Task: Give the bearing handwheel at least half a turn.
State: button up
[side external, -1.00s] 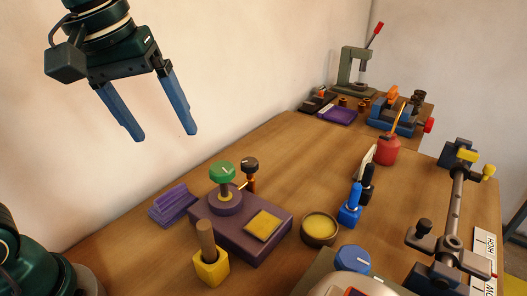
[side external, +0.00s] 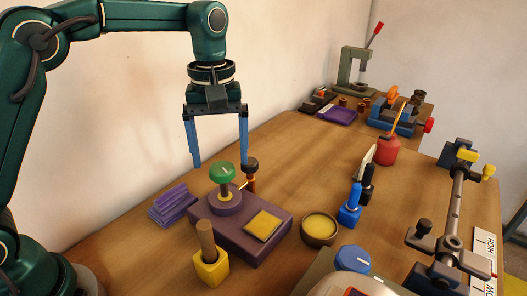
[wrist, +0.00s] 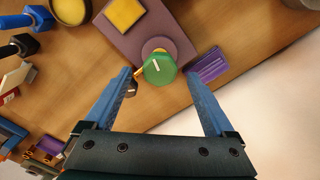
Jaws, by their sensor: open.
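The bearing handwheel looks to be the round green knob with a white mark (side external: 222,173) on a round purple boss of the purple block (side external: 262,250). It also shows in the wrist view (wrist: 159,69). My gripper (side external: 220,165) points down and is open, with its two blue fingers wide apart. In both views the green knob appears between the fingertips, with a gap on each side. The fingertips are near the knob's top; their exact height against it is hard to tell. Nothing is held.
A dark-capped orange post (side external: 250,172) stands close behind the knob, near one finger. Purple sheets (side external: 173,206) lie to the left. A yellow holder with a wooden handle (side external: 210,268) stands in front. A yellow-filled bowl (side external: 319,228) and a blue bottle (side external: 350,207) are to the right.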

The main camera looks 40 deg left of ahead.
jog(key=shift+f, duration=1.3)
jog(key=c, duration=1.4)
jog(key=shift+o, duration=0.2)
jog(key=shift+m, duration=0.4)
jog(key=m, duration=0.4)
jog(key=shift+r+m, duration=0.1)
jog(key=shift+m, duration=0.2)
jog(key=m, duration=0.5)
jog(key=shift+a+m, duration=0.1)
jog(key=shift+m, duration=0.2)
jog(key=m, duration=0.9)
jog(key=shift+m, duration=0.3)
